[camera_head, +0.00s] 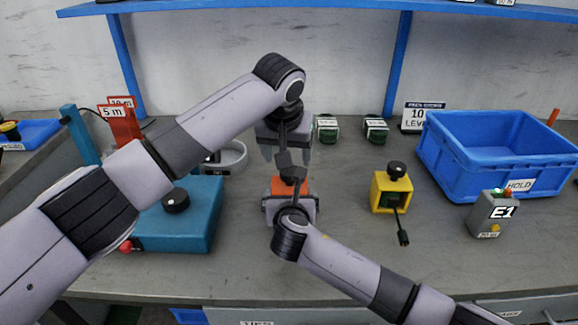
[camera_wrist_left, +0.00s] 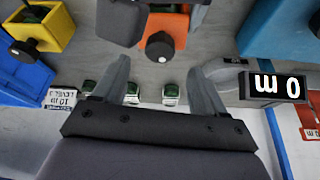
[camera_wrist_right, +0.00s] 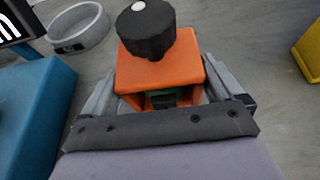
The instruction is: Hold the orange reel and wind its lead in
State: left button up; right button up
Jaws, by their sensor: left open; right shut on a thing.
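The orange reel (camera_head: 279,187) stands mid-bench, partly hidden by my arms in the head view. In the right wrist view the orange reel (camera_wrist_right: 160,68) shows its black knob (camera_wrist_right: 147,28) on top and something green inside its frame. My right gripper (camera_head: 290,206) is shut on the reel, one finger on each side; it also shows in the right wrist view (camera_wrist_right: 158,95). My left gripper (camera_head: 286,154) is open and empty just behind the reel, fingers pointing down. In the left wrist view its fingers (camera_wrist_left: 163,88) are apart, clear of the knob (camera_wrist_left: 160,46). I cannot see the orange reel's lead.
A yellow reel (camera_head: 379,190) with a dark hanging lead (camera_head: 403,237) stands to the right. A blue bin (camera_head: 470,165) and grey E1 box (camera_head: 490,215) are farther right. A teal box (camera_head: 205,225) and a white ring (camera_head: 235,155) are left.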

aim_at(290, 171)
pick_arm(q)
jog(key=shift+x, duration=2.9)
jog(key=c, duration=1.1)
